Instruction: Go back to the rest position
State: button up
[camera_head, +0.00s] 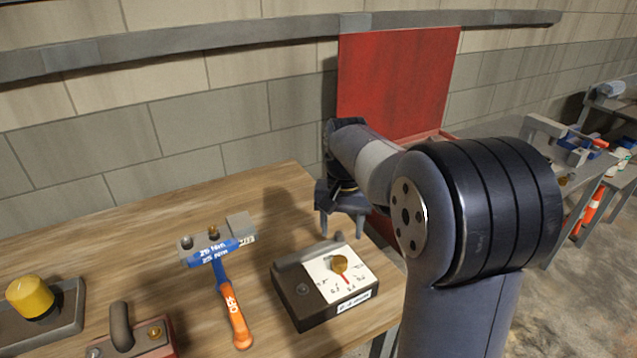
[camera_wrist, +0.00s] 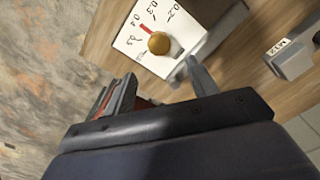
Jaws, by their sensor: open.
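My gripper (camera_head: 342,222) hangs from my arm above the right part of the wooden bench, just behind the dial box. Its jaws are open and nothing shows between them. In the wrist view my gripper (camera_wrist: 158,85) has its two fingers apart at the near side of the dial box. The dial box (camera_head: 292,303) is dark with a white numbered face, a brass knob (camera_head: 340,264) and a red pointer. The knob also shows in the wrist view (camera_wrist: 159,43), apart from the fingers.
A blue-headed tool with an orange handle (camera_head: 235,318) lies left of the box. A yellow knob (camera_head: 30,297) on a grey block and a red block with a dark handle (camera_head: 121,326) stand further left. A red panel (camera_head: 392,85) rises behind my arm. Another bench (camera_head: 573,200) stands at right.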

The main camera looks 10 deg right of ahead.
aim_at(340, 258)
notch_tip(340, 258, down, 11)
jog(key=shift+r+p, duration=0.2)
jog(key=shift+p, duration=0.3)
dwell(0.3)
